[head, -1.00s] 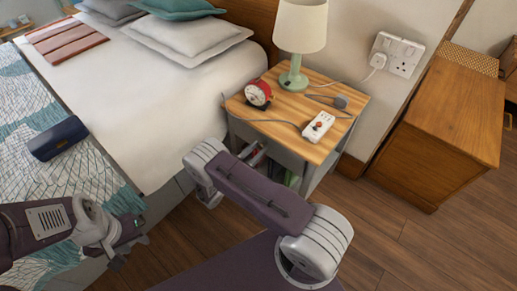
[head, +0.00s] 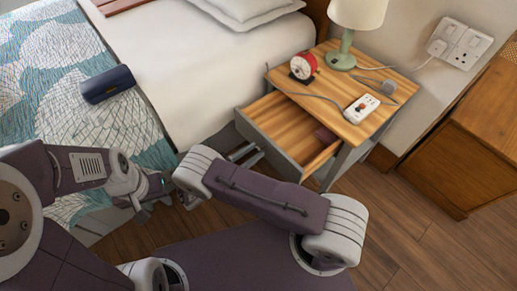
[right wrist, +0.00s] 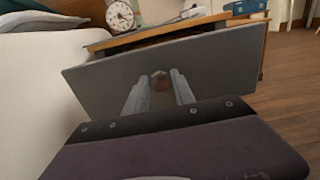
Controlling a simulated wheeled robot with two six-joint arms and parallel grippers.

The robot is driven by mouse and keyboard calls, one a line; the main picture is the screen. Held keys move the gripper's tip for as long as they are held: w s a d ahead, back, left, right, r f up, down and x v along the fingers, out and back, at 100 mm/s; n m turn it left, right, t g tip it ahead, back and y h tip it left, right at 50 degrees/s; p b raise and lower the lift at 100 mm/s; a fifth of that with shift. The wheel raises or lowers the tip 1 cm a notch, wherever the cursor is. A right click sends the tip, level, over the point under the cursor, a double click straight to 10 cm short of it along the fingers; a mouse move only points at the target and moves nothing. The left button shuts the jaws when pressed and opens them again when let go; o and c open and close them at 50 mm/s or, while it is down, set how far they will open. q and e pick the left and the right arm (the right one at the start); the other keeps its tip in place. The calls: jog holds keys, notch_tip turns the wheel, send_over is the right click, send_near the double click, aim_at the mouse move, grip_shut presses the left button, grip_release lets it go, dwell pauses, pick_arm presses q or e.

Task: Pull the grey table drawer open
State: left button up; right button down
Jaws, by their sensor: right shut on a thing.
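The grey table drawer (head: 278,152) stands pulled out from the bedside table, with its wooden inside showing in the head view. Its grey front (right wrist: 225,70) fills the middle of the right wrist view, with a round brown knob (right wrist: 160,82) on it. My right gripper (right wrist: 160,88) is shut on the knob, one finger on each side. In the head view my right gripper (head: 250,153) is partly hidden behind my arm, at the drawer front. My left gripper (head: 150,197) is by the bed's side, away from the drawer; its fingers are too unclear to judge.
The bedside table (head: 335,75) carries a red clock (head: 303,66), a lamp (head: 357,18) and a white power strip (head: 361,108) with cables. The bed (head: 190,75) is close at left. Wooden floor (head: 385,215) is free at right.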

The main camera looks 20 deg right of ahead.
pick_arm(q)
jog(key=shift+s+a, duration=0.1)
jog(key=shift+a, duration=0.15)
pick_arm(e)
jog(key=shift+s+a, duration=0.25)
jog(key=shift+a, duration=0.35)
jog(key=c, duration=1.1)
grip_release()
jog(key=shift+o, duration=0.2)
